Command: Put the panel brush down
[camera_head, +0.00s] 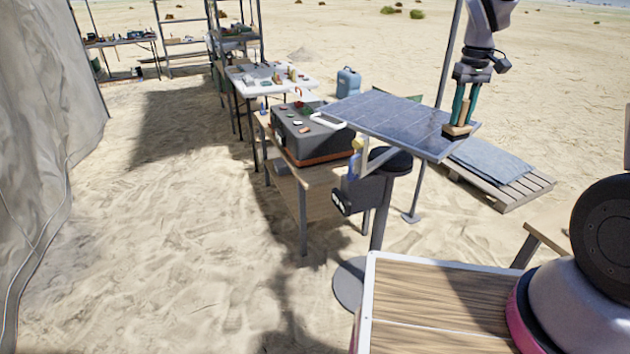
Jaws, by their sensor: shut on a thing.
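My gripper (463,120) hangs from the top right, pointing down with its teal fingers. It is shut on the panel brush (457,131), which has a pale wooden body and a dark lower edge. The brush is over the near right corner of the blue-grey solar panel (385,118). It looks level and at or very close to the panel surface; I cannot tell whether it touches. The fingers hide part of the brush's upright wooden part.
A dark case (312,138) with small objects on top stands on a wooden table (318,174) left of the panel. A wooden pallet (512,188) with a folded grey cloth (490,161) lies behind right. A round-based stand (379,215) is in front. Sand at left is clear.

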